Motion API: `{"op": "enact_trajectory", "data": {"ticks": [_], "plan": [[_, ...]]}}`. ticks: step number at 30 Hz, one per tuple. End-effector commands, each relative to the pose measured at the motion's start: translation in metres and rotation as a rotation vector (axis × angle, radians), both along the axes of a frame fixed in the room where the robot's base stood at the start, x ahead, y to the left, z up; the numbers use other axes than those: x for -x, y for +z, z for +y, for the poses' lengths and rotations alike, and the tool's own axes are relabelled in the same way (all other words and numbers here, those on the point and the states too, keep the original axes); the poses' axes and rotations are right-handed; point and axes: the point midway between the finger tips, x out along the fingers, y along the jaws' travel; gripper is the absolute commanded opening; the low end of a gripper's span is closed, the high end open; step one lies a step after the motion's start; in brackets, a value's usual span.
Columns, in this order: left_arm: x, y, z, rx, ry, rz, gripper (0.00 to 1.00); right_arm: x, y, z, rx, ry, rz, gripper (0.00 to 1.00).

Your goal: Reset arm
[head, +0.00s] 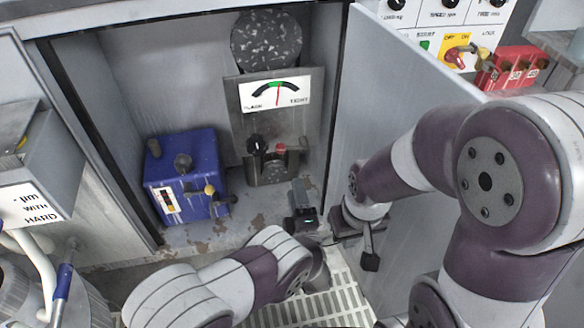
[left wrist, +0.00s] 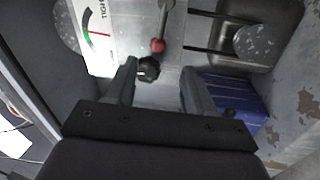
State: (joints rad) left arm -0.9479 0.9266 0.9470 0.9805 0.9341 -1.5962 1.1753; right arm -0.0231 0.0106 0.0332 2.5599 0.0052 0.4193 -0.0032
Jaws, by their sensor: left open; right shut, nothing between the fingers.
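My left gripper (head: 301,198) is at the cabinet opening, in front of the gauge panel. In the left wrist view its two fingers (left wrist: 160,80) are apart with nothing gripped. A black knob (left wrist: 148,69) and a red ball-ended lever (left wrist: 157,45) appear beyond and between the fingertips. The knob (head: 255,145) and red ball (head: 281,149) also show on the panel in the head view. My right gripper (head: 343,228) is near the lower edge of the open door, to the right of the left one. It is shut and empty, partly hidden by its own wrist.
The gauge (head: 275,93) reads near its middle. A blue box (head: 186,175) with levers stands on the cabinet floor at left. The open door (head: 400,90) is close to my right arm.

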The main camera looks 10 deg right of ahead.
Motion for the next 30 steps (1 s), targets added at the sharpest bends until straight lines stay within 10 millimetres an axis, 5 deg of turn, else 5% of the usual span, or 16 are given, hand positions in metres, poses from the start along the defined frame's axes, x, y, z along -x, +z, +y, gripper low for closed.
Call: {"op": "enact_trajectory", "data": {"ticks": [20, 23, 24, 26, 28, 30], "plan": [[0.007, -0.010, -0.002, -0.064, 0.001, 0.038, 0.54, 0.000, 0.002, 0.000, 0.000, 0.000, 0.000, 0.00], [0.012, -0.060, -0.014, -0.284, -0.096, 0.247, 0.54, 0.000, 0.002, 0.000, 0.000, 0.000, 0.000, 0.00], [0.023, -0.088, -0.020, -0.426, -0.180, 0.371, 0.54, 0.000, 0.002, 0.000, 0.000, 0.000, 0.000, 0.00], [0.042, -0.114, -0.029, -0.666, -0.352, 0.569, 0.54, 0.000, 0.005, 0.000, 0.000, 0.000, 0.001, 0.00], [0.062, -0.113, -0.014, -0.924, -0.562, 0.783, 0.54, 0.000, 0.012, 0.000, 0.000, 0.000, 0.001, 0.00], [0.086, -0.082, 0.028, -1.143, -0.789, 0.968, 0.54, 0.000, 0.021, 0.000, 0.000, 0.000, 0.000, 0.00]]}}
